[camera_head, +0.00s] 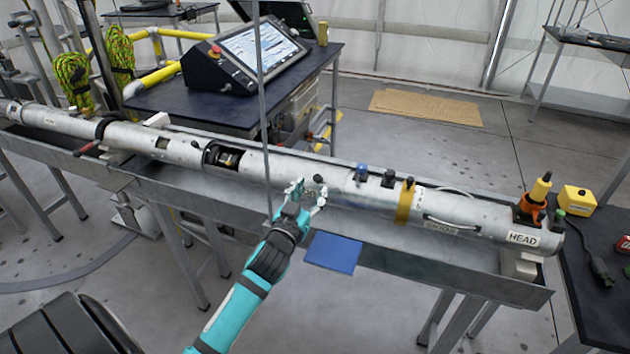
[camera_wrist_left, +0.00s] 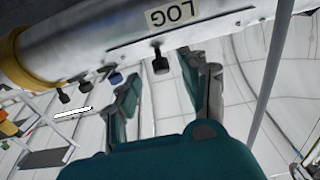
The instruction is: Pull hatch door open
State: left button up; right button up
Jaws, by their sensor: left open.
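A long silver tube (camera_head: 275,169) lies across a metal bench, and it also fills the top of the left wrist view (camera_wrist_left: 110,35). A narrow panel edge runs along it below the LOG label (camera_wrist_left: 172,14). A dark knob (camera_head: 318,178) stands out there, also seen in the left wrist view (camera_wrist_left: 160,62); I take this panel for the hatch door, and it looks shut. My left gripper (camera_head: 309,196) is open at the near side of the tube, just short of the knob. In the wrist view, the knob appears between its fingers (camera_wrist_left: 166,78). My right gripper is not in view.
Blue (camera_head: 362,173) and dark knobs and a yellow band (camera_head: 405,201) sit further right on the tube. A dark opening (camera_head: 222,157) is at its left. A thin vertical pole (camera_head: 261,90) passes close to the gripper. A blue sheet (camera_head: 333,252) lies below.

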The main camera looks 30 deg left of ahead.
aim_at(316, 183)
pick_arm(q)
jog(key=shift+x, duration=1.75)
grip_shut()
